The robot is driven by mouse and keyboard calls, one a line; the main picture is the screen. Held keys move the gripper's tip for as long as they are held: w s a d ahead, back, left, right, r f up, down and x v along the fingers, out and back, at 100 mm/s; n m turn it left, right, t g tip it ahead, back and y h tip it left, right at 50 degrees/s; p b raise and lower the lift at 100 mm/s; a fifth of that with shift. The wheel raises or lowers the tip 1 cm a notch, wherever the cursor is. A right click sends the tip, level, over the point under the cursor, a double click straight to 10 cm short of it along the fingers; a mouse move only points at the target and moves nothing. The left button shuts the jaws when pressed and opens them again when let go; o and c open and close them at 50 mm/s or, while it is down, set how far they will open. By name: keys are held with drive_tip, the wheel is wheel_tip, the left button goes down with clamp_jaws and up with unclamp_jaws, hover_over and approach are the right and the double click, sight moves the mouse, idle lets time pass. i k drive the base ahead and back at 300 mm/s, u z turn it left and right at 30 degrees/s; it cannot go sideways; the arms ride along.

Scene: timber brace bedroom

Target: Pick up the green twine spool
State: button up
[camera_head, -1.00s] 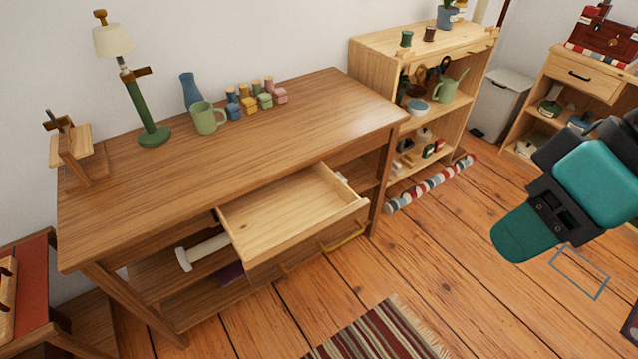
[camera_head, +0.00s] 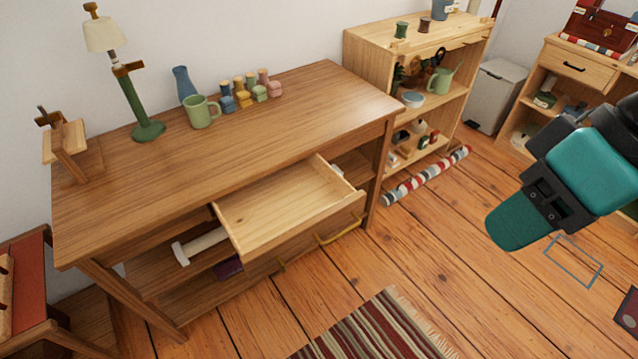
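A small green spool (camera_head: 402,30) stands upright on top of the light wood shelf unit (camera_head: 369,41) at the upper right of the desk. A dark brown spool (camera_head: 424,25) stands just to its right. My teal and black arm shows at the right edge, in front of the floor and well to the right of and below the spool in the picture. No gripper fingers can be made out.
A brown desk (camera_head: 300,110) with an open, empty drawer (camera_head: 280,205) stands at left. It carries a green mug (camera_head: 201,112), blue vase (camera_head: 183,83) and lamp (camera_head: 135,95). A striped roll (camera_head: 428,176) lies before the shelf; a rug (camera_head: 380,335) lies in front.

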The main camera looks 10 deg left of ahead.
sight(401, 27)
drive_tip(key=z, duration=0.4)
drive_tip(key=i, duration=0.6)
drive_tip(key=z, duration=0.5)
drive_tip(key=i, duration=1.8)
drive_tip(key=u, duration=1.25)
drive_tip(key=i, duration=0.65)
drive_tip(key=u, duration=0.5)
